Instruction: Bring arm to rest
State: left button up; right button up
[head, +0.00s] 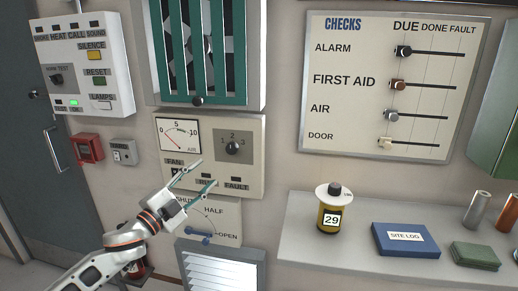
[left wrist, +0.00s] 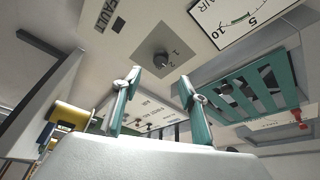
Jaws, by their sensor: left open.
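My left gripper (head: 206,172) is in the head view, left of centre, in front of the lower part of the fan panel (head: 256,124). Its two fingers are spread, with nothing between them. In the left wrist view the open fingers (left wrist: 160,78) point up towards the panel's rotary knob (left wrist: 161,60); I cannot tell the exact gap to the panel. The hand partly covers the fan labels and the shut/half/open dial plate (head: 226,222). My right gripper is in neither view.
A shelf (head: 300,238) juts out at right, with a yellow canister (head: 329,218), a blue site log (head: 404,240) and a green book (head: 475,257). A checks board (head: 345,130) hangs above. An alarm panel (head: 112,75) is at upper left, beside a door (head: 45,150). Louvres (head: 222,268) sit below.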

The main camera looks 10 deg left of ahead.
pick_arm(q)
jog(key=s+d+f+n+g+y, duration=0.1)
jog(key=s+f+n+g+y, duration=0.15)
jog(key=s+f, duration=0.7)
jog(key=s+d+f+n+g+y, duration=0.15)
jog(key=s+f+n, duration=0.25)
jog(key=f, duration=1)
jog(key=s+d+f+n+g+y, duration=0.1)
jog(key=s+d+f+n+g, duration=0.15)
jog(key=s+f, duration=0.6)
jog(key=s+f+n+g, duration=0.2)
jog(key=s+f+n, duration=0.1)
jog(key=s+f, duration=0.8)
jog(key=shift+d+f+n+y, duration=0.3)
jog(key=shift+d+f, duration=0.05)
jog(key=shift+f, duration=0.4)
